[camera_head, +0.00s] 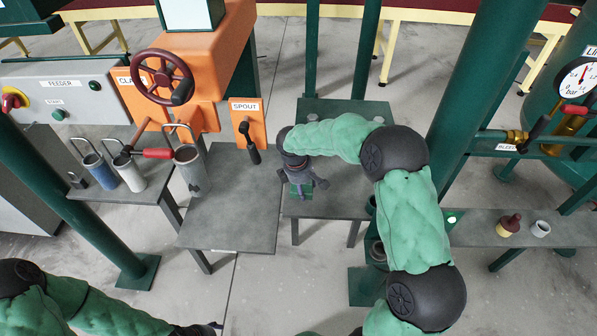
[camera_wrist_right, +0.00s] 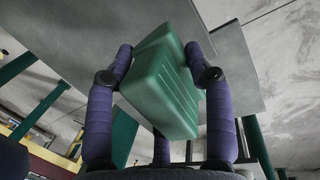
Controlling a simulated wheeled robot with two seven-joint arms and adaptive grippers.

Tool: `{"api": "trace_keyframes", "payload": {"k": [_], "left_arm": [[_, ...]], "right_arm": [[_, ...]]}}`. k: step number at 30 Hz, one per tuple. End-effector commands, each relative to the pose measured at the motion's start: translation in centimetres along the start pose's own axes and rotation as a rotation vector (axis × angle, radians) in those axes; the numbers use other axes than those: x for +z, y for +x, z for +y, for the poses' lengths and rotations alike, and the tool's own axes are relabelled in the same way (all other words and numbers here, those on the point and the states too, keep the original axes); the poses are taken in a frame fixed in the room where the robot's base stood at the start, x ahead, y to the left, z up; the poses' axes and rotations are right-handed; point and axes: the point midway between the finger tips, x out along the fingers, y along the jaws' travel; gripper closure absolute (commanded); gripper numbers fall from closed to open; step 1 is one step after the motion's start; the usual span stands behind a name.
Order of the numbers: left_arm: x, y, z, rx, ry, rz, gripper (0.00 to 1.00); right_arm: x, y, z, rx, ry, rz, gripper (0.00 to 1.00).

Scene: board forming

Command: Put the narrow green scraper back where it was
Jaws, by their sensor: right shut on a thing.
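My right gripper (camera_head: 303,183) points down over the grey table in the middle of the head view. It is shut on a green ridged block-like piece, which I take to be the narrow green scraper (camera_head: 300,191). In the right wrist view the scraper (camera_wrist_right: 165,85) sits between the purple fingers of the right gripper (camera_wrist_right: 160,75), with a grey table top behind it. I cannot tell whether the scraper touches the table. My left gripper (camera_head: 203,328) shows only as a dark tip at the bottom edge.
The middle table (camera_head: 340,205) is mostly bare. Left of it is another grey table (camera_head: 240,200) below the orange spout machine (camera_head: 205,65). Several metal cups stand on the left shelf (camera_head: 100,190). A green post (camera_head: 475,100) rises right of my arm. A right shelf (camera_head: 490,230) holds small pots.

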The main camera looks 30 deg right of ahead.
Motion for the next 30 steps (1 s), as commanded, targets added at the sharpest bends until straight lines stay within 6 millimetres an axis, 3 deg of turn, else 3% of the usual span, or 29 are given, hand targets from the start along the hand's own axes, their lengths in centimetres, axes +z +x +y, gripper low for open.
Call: {"api": "trace_keyframes", "payload": {"k": [6, 24, 30], "left_arm": [[0.1, 0.3, -0.1, 0.0, 0.0, -0.002, 0.4], [0.1, -0.3, 0.1, 0.0, 0.0, -0.002, 0.4], [0.1, 0.7, -0.2, 0.0, 0.0, -0.002, 0.4]], "right_arm": [[1.0, -1.2, 1.2, 0.014, -0.083, 0.004, 0.83], [1.2, -1.4, 1.3, 0.013, -0.094, 0.005, 0.83], [0.9, 0.1, 1.1, 0.012, -0.093, 0.005, 0.83]]}}
